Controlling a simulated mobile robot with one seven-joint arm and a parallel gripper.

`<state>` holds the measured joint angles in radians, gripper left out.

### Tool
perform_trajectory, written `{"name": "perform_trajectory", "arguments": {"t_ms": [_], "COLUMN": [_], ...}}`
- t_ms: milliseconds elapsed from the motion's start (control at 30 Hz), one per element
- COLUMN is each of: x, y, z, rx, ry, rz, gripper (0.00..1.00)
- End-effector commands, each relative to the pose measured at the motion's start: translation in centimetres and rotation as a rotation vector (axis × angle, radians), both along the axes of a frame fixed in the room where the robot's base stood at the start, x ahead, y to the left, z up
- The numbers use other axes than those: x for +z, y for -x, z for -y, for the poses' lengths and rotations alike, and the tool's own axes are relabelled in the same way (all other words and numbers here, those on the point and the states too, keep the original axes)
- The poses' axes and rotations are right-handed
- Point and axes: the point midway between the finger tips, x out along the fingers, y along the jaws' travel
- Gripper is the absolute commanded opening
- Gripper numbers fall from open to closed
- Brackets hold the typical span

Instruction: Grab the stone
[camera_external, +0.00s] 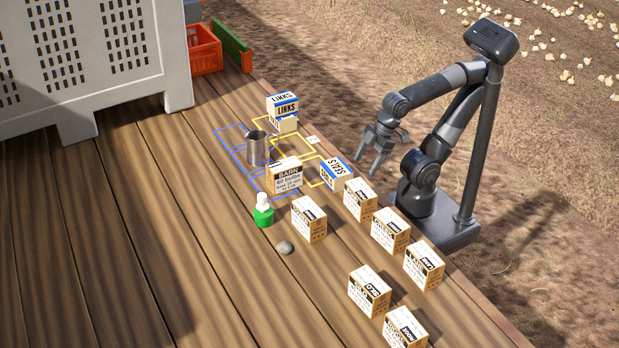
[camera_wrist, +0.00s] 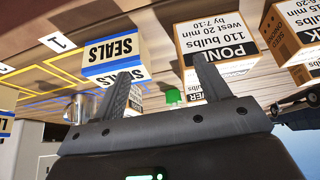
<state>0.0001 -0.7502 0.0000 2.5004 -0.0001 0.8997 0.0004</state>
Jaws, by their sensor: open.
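The stone (camera_external: 284,248) is a small grey rounded pebble lying on the wooden deck, in front of a labelled box and to the lower right of the green bottle. My gripper (camera_external: 372,166) is open and empty, raised near the right edge of the deck, well apart from the stone. The boxes stand between them. In the wrist view my open fingers (camera_wrist: 165,85) point toward the SEALS box and the PONI box, and I cannot make out the stone there.
Several labelled boxes, such as the SEALS box (camera_external: 336,173) and BARN box (camera_external: 285,175), stand around. A metal cup (camera_external: 258,148) and green bottle (camera_external: 263,211) stand left. A large pale crate (camera_external: 120,55) fills the upper left. The deck's lower left is clear.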

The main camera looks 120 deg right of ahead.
Motion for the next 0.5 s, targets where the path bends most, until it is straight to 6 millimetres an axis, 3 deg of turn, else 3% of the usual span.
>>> {"name": "perform_trajectory", "arguments": {"t_ms": [233,500], "x": [1.5,5.4], "y": [-1.9,-8.9], "z": [-0.3,-1.8], "rx": [0.019,0.085], "ry": [0.007,0.027], "rz": [-0.028,-0.126], "gripper": [0.69,0.69]}}
